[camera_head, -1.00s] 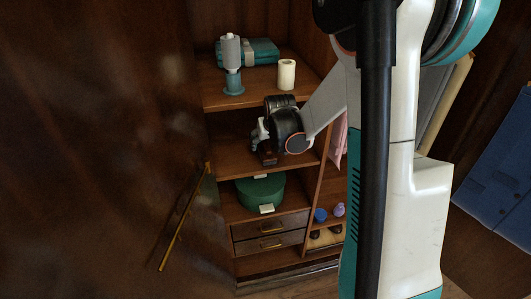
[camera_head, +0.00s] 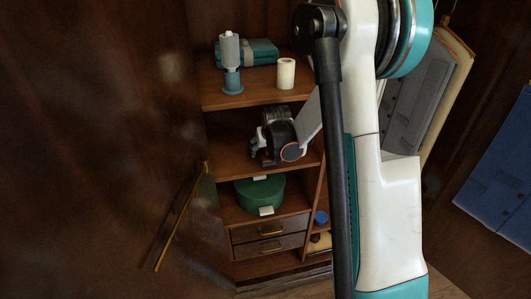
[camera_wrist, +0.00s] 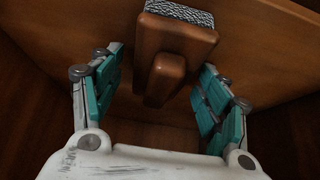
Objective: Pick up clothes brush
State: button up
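The clothes brush (camera_wrist: 174,45) shows in the wrist view as a brown wooden block with a stubby handle and a grey speckled bristle face at the top edge. It is on the armoire's middle shelf (camera_head: 225,158). In the head view a small brown part of the brush (camera_head: 267,161) shows, mostly hidden by my gripper. My gripper (camera_wrist: 160,62) is open, with teal-padded fingers on either side of the brush. Gaps show between the fingers and the wood. In the head view my gripper (camera_head: 259,147) is inside the middle compartment.
The shelf above holds a grey-and-teal bottle (camera_head: 231,65), a teal folded bundle (camera_head: 262,52) and a cream roll (camera_head: 286,74). Below is a green round box (camera_head: 260,194) above two drawers (camera_head: 270,238). Hanging clothes (camera_head: 420,95) are at right.

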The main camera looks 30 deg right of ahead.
jog(key=c, duration=1)
jog(key=shift+r, duration=0.1)
jog(key=shift+r, duration=0.25)
jog(key=s+a+p, duration=0.1)
jog(key=s+a, duration=0.1)
jog(key=s, duration=0.6)
jog(key=s+a+p, duration=0.1)
jog(key=s+a, duration=0.2)
jog(key=s, duration=0.6)
jog(key=shift+s+r, duration=0.2)
jog(key=shift+r, duration=0.2)
jog(key=o, duration=0.6)
jog(key=c, duration=0.4)
